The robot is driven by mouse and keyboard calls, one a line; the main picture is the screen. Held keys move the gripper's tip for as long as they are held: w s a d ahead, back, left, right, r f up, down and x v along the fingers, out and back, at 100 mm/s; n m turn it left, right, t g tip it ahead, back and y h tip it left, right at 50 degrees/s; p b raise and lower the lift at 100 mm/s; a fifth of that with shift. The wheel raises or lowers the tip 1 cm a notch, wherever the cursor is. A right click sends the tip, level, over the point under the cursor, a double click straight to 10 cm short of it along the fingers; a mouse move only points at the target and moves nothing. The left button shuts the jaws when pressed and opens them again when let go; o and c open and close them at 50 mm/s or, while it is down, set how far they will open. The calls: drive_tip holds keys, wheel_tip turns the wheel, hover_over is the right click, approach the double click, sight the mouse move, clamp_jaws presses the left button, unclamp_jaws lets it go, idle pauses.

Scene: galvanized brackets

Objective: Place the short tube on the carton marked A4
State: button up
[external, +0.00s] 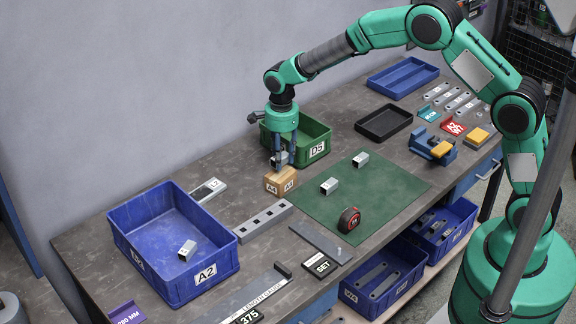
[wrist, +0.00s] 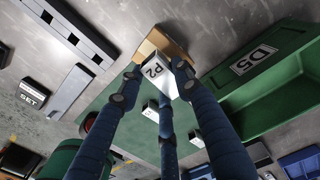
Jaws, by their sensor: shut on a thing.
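In the external view the fingers mostly hide the tube. The small brown carton marked A4 (external: 281,184) stands on the bench directly below my gripper. In the wrist view the carton (wrist: 165,42) shows just behind the tube and is partly covered by it. The tube is at or just above the carton's top; I cannot tell whether they touch.
A green bin D5 (external: 318,148) stands close behind the carton. A green mat (external: 385,190) holds two more tubes and a tape measure (external: 348,220). A long holed bar (external: 263,221) lies in front. The blue bin A2 (external: 205,283) holds another tube (external: 187,250).

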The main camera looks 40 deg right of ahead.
drive_tip(key=shift+f+b, duration=0.4)
drive_tip(key=shift+f, duration=1.35)
drive_tip(key=shift+f, duration=0.1)
drive_tip(key=o, duration=1.2)
wheel_tip(320, 180, up, 11)
drive_tip(key=shift+p, duration=0.95)
drive_tip(key=shift+r, duration=0.6)
drive_tip(key=shift+s+r, duration=0.1)
